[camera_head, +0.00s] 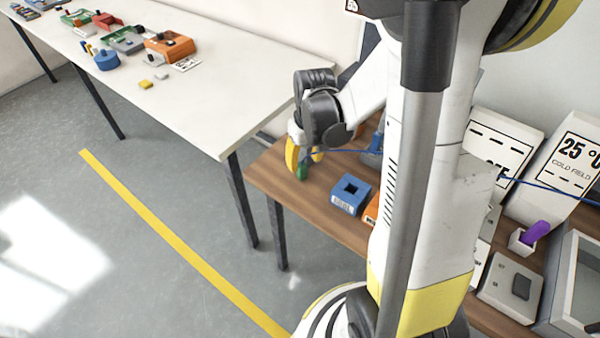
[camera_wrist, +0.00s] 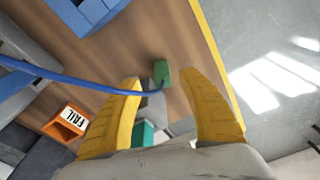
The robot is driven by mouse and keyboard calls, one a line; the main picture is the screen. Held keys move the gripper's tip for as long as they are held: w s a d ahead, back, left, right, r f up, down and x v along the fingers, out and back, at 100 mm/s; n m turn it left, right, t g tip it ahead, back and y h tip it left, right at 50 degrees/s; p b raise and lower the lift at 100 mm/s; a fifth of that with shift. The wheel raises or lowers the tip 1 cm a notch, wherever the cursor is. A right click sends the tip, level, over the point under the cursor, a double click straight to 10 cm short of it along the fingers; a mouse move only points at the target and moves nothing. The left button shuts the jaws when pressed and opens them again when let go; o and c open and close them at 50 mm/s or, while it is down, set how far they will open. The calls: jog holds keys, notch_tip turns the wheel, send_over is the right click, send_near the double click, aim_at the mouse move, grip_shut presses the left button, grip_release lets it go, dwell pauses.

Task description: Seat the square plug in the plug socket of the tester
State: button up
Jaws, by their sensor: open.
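My gripper (camera_head: 303,157) is over the brown table's left end, and its two yellow fingers stand apart in the wrist view (camera_wrist: 160,105). A small green block (camera_wrist: 162,73) shows just beyond the fingertips, with a grey part (camera_wrist: 153,104) and a teal part (camera_wrist: 144,134) in the gap between the fingers. The blue cable (camera_wrist: 60,83) runs across to this grey and green piece, which may be the square plug. Whether the fingers touch it, I cannot tell. A blue box (camera_head: 346,207) with a square hole stands to the right; whether it is the tester is unclear.
An orange box marked FAIL (camera_wrist: 58,130) is near the blue box. Grey panels (camera_head: 565,160) and a purple piece (camera_head: 537,232) stand at the right. A white table (camera_head: 220,90) with coloured parts is behind left. The brown table's (camera_head: 290,190) near-left edge is close to my gripper.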

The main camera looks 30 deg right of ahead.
aim_at(302, 165)
jog(key=f, duration=0.1)
jog(key=f+b, duration=0.1)
jog(key=f, duration=0.1)
jog(key=w+f+b, duration=0.1)
jog(key=f, duration=0.1)
jog(key=shift+a, duration=0.15)
jog(key=shift+s+r, duration=0.1)
jog(key=shift+c, duration=0.5)
grip_shut()
